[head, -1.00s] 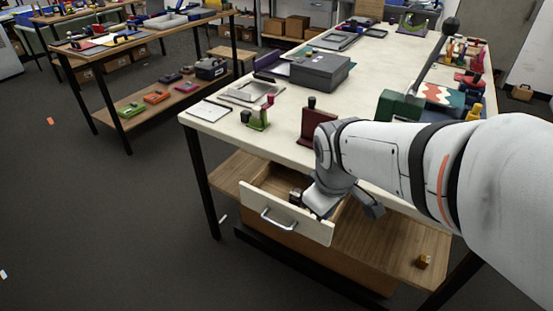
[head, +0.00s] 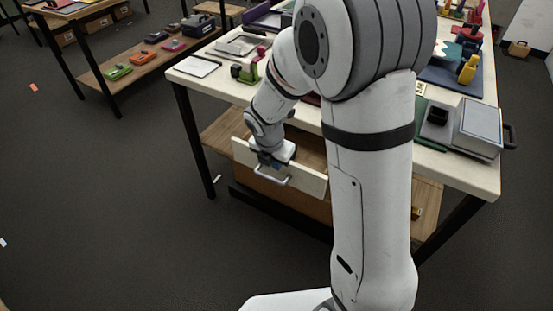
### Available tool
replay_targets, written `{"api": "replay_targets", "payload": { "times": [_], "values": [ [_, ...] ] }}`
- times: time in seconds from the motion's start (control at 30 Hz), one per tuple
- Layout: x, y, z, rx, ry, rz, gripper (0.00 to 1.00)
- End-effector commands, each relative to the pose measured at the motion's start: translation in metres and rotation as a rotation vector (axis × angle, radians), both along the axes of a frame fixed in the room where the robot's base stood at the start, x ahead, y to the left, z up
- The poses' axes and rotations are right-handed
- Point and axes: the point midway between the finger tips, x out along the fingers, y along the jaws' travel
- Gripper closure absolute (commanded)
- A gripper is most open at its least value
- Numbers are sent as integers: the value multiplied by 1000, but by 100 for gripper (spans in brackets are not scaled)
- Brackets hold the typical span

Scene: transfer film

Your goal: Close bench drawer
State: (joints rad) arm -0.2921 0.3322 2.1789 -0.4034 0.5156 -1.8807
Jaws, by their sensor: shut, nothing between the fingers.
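The bench drawer (head: 312,182) stands pulled out below the white-topped workbench (head: 186,70). Its pale front faces the open floor, and part of its wooden inside shows behind the front. A silver bar handle (head: 287,182) is on the front. My gripper (head: 270,161) is shut and empty, pointing down at the drawer front just above the handle. I cannot tell whether it touches the front or the handle.
A wooden lower shelf (head: 222,135) lies beside the drawer, between black legs (head: 197,140). A clipboard (head: 193,66) and a grey box (head: 478,128) rest on the bench top.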

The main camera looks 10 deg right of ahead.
Motion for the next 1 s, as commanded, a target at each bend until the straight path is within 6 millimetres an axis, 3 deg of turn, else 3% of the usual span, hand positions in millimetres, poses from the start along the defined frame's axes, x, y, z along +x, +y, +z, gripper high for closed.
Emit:
{"api": "replay_targets", "payload": {
  "times": [0.2,0.4,0.83,1.0],
  "values": [
    [7,-6,-39,0,4,-2,100],
    [10,-8,-54,0,1,-2,100],
    [12,-7,-55,1,0,1,100],
    [30,-5,-50,0,1,30,100]
  ]
}}
